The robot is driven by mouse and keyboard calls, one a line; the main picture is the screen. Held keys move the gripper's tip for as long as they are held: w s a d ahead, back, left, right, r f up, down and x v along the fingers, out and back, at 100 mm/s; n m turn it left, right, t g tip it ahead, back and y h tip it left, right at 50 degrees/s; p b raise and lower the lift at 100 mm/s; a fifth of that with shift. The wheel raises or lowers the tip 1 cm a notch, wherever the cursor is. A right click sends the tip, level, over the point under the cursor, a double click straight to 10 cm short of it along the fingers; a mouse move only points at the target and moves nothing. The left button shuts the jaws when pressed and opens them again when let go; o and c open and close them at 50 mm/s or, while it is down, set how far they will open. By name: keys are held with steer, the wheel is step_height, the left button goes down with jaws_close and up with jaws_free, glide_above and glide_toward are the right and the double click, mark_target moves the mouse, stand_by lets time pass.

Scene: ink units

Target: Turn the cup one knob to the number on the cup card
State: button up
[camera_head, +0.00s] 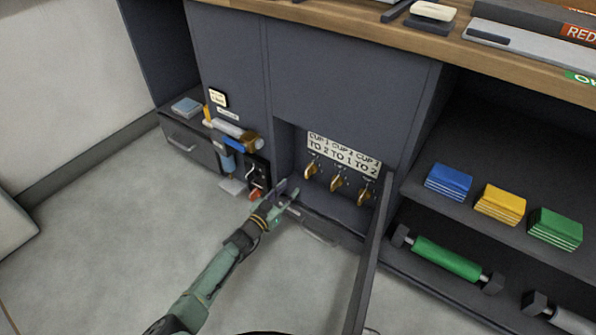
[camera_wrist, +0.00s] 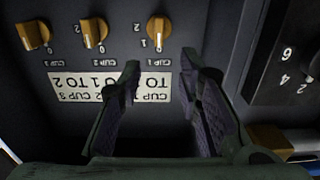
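The cup card (camera_head: 344,153) is a white label in the open recess, reading "CUP 1 CUP 2 CUP 3" over "TO 2 TO 1 TO 2". The card also shows upside down in the wrist view (camera_wrist: 110,86), partly covered by my finger. The cup one knob (camera_head: 312,168) is the leftmost of three brass knobs. In the wrist view the cup one knob (camera_wrist: 159,28) is the rightmost, with small numbers around it; its exact setting is hard to read. My gripper (camera_head: 287,195) is open and empty at the recess's left side, apart from the knob; its fingertips (camera_wrist: 160,70) straddle the space below the knob.
The cup two knob (camera_head: 337,182) and cup three knob (camera_head: 364,195) stand beside cup one. An open door (camera_head: 370,255) juts out right of the recess. A dark dial panel (camera_wrist: 290,65) lies right in the wrist view. Shelves with coloured stacks (camera_head: 500,205) are further right.

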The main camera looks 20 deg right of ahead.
mark_target(306, 171)
steer(key=b+x, duration=0.2)
steer(key=x, duration=0.6)
steer(key=shift+d, duration=0.25)
steer(key=shift+b+x, duration=0.35)
steer(key=shift+x, duration=0.5)
steer(key=shift+w+a+r, duration=0.1)
steer(key=shift+r, duration=0.05)
steer(key=shift+c, duration=0.4)
jaws_close()
